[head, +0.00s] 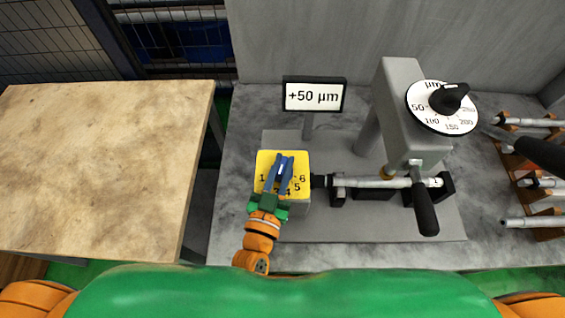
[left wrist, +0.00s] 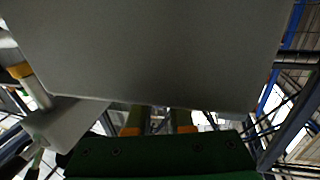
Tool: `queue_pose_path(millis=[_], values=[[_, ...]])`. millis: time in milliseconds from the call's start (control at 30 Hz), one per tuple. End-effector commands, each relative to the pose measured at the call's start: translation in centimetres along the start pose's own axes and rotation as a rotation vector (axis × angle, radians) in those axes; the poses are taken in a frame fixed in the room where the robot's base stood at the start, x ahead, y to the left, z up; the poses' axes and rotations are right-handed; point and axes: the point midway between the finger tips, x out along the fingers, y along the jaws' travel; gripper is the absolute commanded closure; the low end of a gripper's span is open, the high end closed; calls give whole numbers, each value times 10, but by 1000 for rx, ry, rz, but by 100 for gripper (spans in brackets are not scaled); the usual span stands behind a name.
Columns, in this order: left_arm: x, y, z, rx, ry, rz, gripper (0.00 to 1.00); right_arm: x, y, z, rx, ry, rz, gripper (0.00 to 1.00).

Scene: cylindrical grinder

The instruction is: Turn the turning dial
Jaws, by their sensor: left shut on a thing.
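The turning dial (head: 283,172) appears as a blue knob with a light mark, standing on a yellow numbered face (head: 267,159) on top of a grey block. The figures 1, 4, 5 and 6 can be read around it; others are covered. My left gripper (head: 279,189) reaches in from the near side and is shut on the knob. In the left wrist view the short fingers (left wrist: 158,122) sit beneath a large grey surface, and the grip itself is hidden. My right gripper is not in view.
A sign (head: 314,95) reads +50 µm. A white µm scale (head: 429,117) with a black knob (head: 449,97) sits on a grey column. A black-handled lever (head: 425,210) stands near a clamped shaft (head: 375,183). A rack of shafts (head: 538,182) is at right; the wooden table (head: 105,165) is bare.

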Motion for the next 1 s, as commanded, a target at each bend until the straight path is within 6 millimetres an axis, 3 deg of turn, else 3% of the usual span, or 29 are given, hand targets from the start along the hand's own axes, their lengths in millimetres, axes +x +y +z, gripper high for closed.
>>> queue_pose_path(millis=[300,333,433,733,1000], values=[[0,0,0,-1,-1,0,100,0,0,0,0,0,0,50],[0,0,0,0,-1,0,75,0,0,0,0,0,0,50],[0,0,0,0,-1,0,50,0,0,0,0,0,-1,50],[-2,0,1,0,-1,0,50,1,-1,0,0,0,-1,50],[-56,0,4,1,-5,2,50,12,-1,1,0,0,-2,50]])
